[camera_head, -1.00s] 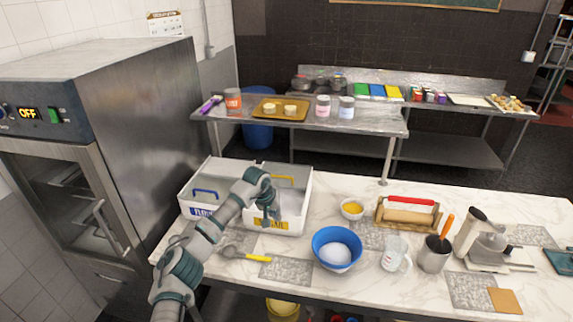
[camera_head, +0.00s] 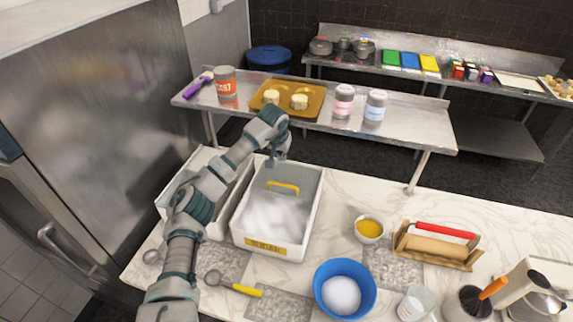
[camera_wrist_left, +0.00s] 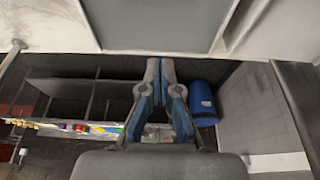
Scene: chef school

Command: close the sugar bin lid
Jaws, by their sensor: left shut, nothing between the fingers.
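The sugar bin (camera_head: 254,240) is a white box with a yellow "SUGAR" label, left of centre on the counter. White sugar (camera_head: 272,213) shows uncovered in its front part. Its grey lid (camera_head: 300,174), with a yellow handle (camera_head: 283,187), sits over the back part. My left gripper (camera_head: 281,156) is over the bin's back edge, behind the handle; contact cannot be told. In the left wrist view the gripper (camera_wrist_left: 160,65) is shut and empty, its tips close to a pale rim beside a grey panel that looks like the lid. My right gripper is out of view.
A second white bin (camera_head: 215,225) stands left, partly behind my left arm. A steel shelf (camera_head: 230,112) with a yellow tray (camera_head: 318,106) and jars lies beyond. A blue bowl (camera_head: 345,267), yellow-handled scoop (camera_head: 237,287) and small bowl (camera_head: 369,229) stand in front and right.

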